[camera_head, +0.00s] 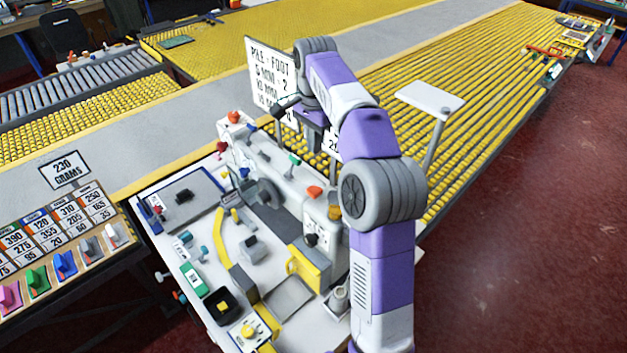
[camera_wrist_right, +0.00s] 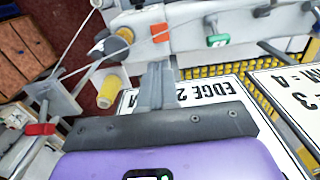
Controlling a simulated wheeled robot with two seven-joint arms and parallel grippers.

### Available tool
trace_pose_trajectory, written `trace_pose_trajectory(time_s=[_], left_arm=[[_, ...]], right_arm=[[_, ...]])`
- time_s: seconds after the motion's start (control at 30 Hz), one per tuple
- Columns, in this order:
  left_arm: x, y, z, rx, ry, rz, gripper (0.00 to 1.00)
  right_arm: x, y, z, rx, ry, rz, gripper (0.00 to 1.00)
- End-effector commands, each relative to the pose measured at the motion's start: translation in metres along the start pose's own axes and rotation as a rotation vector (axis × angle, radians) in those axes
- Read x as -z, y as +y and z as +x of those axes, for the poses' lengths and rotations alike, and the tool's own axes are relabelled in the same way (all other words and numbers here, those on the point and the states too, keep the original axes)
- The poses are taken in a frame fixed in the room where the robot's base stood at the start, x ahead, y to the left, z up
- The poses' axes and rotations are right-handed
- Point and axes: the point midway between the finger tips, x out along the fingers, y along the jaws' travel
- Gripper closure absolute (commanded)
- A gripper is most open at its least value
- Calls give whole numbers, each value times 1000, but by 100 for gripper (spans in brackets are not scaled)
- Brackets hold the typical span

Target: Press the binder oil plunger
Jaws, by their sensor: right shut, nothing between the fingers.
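The white binding machine (camera_head: 272,160) stands on a pale worktable and carries several coloured knobs. They include an orange knob (camera_head: 234,117) at its far end, an orange knob (camera_head: 314,191) at its near end, a red knob (camera_head: 221,146) and a green knob (camera_head: 295,158). I cannot tell which of them is the oil plunger. My right gripper (camera_head: 281,105) is above and behind the machine, in front of a sign. In the right wrist view its fingers (camera_wrist_right: 158,68) are shut and empty, pointing toward the machine body (camera_wrist_right: 190,28), apparently apart from it. My left gripper is out of view.
A "PILE - FOOT" sign (camera_head: 268,78) stands close behind my right gripper. An "EDGE" sign (camera_wrist_right: 205,92) shows beside the fingers. A yellow thread cone (camera_wrist_right: 108,86) stands at the wrist view's left. A price board (camera_head: 50,235) is at left, with red floor at right.

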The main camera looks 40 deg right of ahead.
Motion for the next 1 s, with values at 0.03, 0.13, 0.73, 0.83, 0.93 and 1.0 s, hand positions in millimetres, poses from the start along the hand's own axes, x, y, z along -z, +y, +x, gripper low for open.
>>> trace_pose_trajectory(time_s=[0.03,0.13,0.73,0.83,0.93,1.0], left_arm=[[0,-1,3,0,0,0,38],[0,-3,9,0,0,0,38],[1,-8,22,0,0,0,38],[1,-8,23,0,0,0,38],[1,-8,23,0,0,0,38],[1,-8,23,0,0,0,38]], right_arm=[[0,1,7,-2,-1,1,100],[0,1,24,-3,-2,1,100],[0,1,128,-1,-1,1,100],[0,0,133,0,0,1,100],[0,1,135,0,0,1,100],[0,0,135,0,0,1,100]])
